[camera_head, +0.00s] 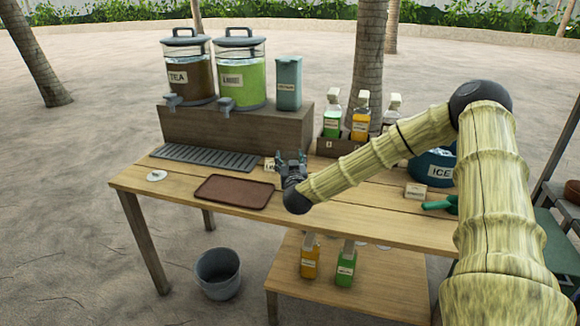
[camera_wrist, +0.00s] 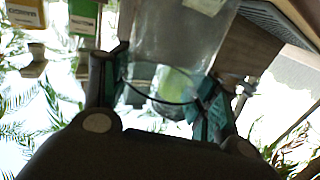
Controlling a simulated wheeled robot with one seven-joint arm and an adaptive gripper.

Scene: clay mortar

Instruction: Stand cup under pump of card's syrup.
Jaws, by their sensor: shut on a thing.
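My gripper (camera_head: 290,163) is over the table, just behind the brown tray. In the wrist view its fingers (camera_wrist: 160,92) are shut on a clear, see-through cup (camera_wrist: 180,40); the cup is hard to make out in the head view. A small white card (camera_head: 270,164) stands beside the gripper, its text partly hidden and starting with "L". Syrup bottles with pumps stand in a wooden rack to the right: a green one (camera_head: 331,122), an orange one (camera_head: 361,123) and a third (camera_head: 392,112) partly hidden by my arm. No cup shows under their pumps.
A brown tray (camera_head: 234,192) lies in front of the grey drip grate (camera_head: 205,158). Tea (camera_head: 190,75) and green (camera_head: 240,78) dispensers stand on a wooden riser (camera_head: 230,128). Spare bottles (camera_head: 345,267) stand on the lower shelf.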

